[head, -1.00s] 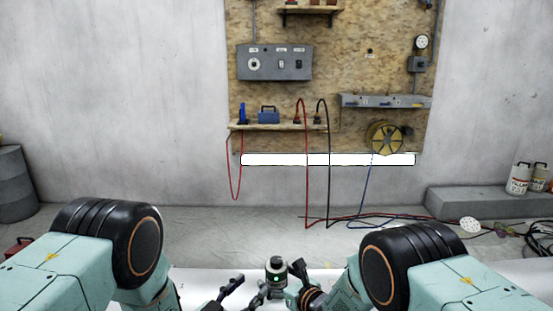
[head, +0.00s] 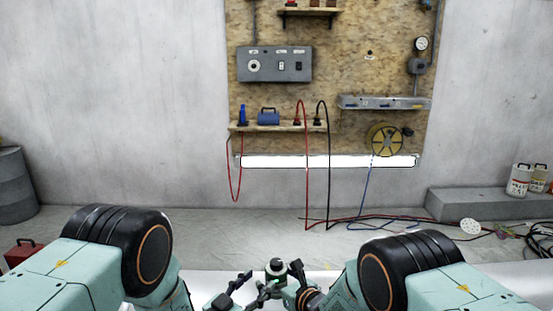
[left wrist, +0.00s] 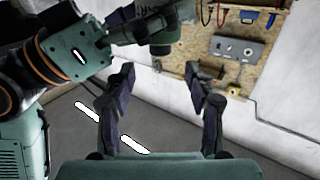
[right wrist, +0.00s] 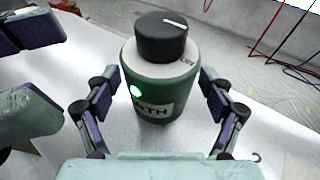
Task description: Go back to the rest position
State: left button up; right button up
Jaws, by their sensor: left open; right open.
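A green canister (right wrist: 155,85) with a black knob, a white pointer line, a lit green lamp and a partly readable label stands upright on a white sheet. Its top also shows in the head view (head: 275,267), its lower part hidden by my grippers. My right gripper (right wrist: 158,88) is open, with the canister between or just beyond its fingers; contact cannot be told. My left gripper (left wrist: 162,90) is open with nothing between its fingers. In the head view it (head: 243,287) is just left of the canister, close to my right gripper.
The white sheet (right wrist: 225,150) lies under the canister. Beyond it is grey floor with red and black cables (head: 345,220). A wooden wall board (head: 330,60) carries panels and a yellow reel (head: 385,140). A red box (head: 22,252) stands at left, white jugs (head: 520,180) at right.

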aim_at(274, 267)
jog(key=shift+s+d+r, duration=0.15)
jog(key=shift+s, duration=0.15)
jog(key=shift+v, duration=3.2)
jog(key=shift+x, duration=3.3)
pick_arm(q)
jog(key=x, duration=0.9)
jog(key=shift+d, duration=0.1)
pick_arm(e)
jog(key=shift+w, duration=0.2)
pick_arm(q)
jog(key=shift+n+y, duration=0.3)
jog(key=shift+y, duration=0.1)
jog(key=v, duration=1.2)
jog(key=shift+f, duration=0.15)
jog(key=shift+s+f, duration=0.1)
pick_arm(e)
jog(key=shift+s+f, duration=0.15)
jog(key=shift+f, duration=0.05)
